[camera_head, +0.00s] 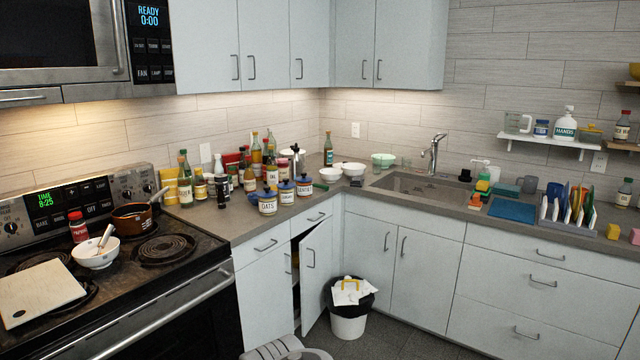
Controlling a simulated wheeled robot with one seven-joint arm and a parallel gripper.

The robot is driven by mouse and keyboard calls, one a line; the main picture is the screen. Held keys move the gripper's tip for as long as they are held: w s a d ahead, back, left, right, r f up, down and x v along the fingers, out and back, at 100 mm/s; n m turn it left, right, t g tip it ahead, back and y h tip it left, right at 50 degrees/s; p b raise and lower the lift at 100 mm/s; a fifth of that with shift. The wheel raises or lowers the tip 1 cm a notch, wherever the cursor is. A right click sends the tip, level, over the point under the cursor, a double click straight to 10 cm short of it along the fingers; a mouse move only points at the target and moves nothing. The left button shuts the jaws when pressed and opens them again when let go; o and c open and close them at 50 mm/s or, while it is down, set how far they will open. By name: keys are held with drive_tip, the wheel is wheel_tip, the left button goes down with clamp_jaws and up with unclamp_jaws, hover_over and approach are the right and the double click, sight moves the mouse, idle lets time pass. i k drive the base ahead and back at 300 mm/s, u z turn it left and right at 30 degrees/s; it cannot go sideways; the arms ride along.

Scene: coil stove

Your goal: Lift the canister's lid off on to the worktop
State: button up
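A group of pale labelled canisters stands on the worktop (235,223) near the inner corner, left of the sink. The front one, labelled OATS (267,206), has a dark lid with a knob (267,191). A second canister with a blue lid (286,194) stands just right of it. A third canister, with a label that seems to read LENTILS (304,189), stands further right. All look upright with their lids on. The frame does not show which one the task means.
Bottles and jars crowd behind the canisters; white bowls (330,174) stand to the right. Bare worktop lies along the front edge. Below, a cupboard door (316,275) hangs open beside a full bin (348,325). The stove at left holds a pot (134,217) and bowl (95,256).

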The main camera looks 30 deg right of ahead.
sight(285, 184)
drive_tip(key=z, duration=0.8)
drive_tip(key=i, duration=0.75)
drive_tip(key=z, duration=0.75)
drive_tip(key=i, duration=1.75)
drive_tip(key=u, duration=1.35)
drive_tip(key=i, duration=0.65)
drive_tip(key=u, duration=0.7)
